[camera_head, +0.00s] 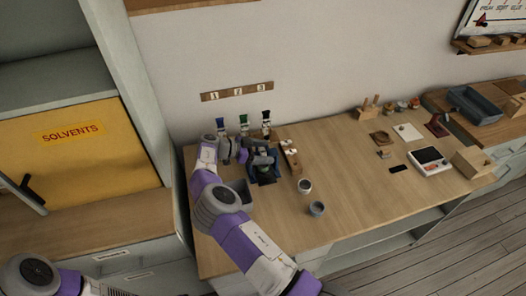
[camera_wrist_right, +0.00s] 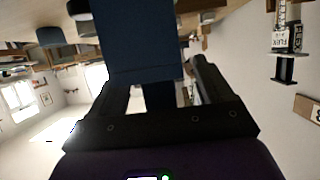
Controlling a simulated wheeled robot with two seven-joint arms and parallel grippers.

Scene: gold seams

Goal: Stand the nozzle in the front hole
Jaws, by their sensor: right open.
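My right gripper (camera_head: 264,158) is at the back left of the wooden table, its jaws open. In the right wrist view my right gripper (camera_wrist_right: 157,82) has a dark blue block-like body (camera_wrist_right: 150,40) in front of and between its fingers; contact cannot be told. This dark blue body (camera_head: 264,178) shows below the gripper in the head view. A small wooden holder (camera_head: 291,158) with pale pieces stands just right of the gripper. The nozzle and the front hole are too small or hidden to pick out surely. My left gripper is outside the head view.
Bottles with blue (camera_head: 220,123), green (camera_head: 243,120) and black (camera_head: 266,116) ends stand along the wall. The table's middle is clear. A yellow solvents cabinet (camera_head: 85,150) is left.

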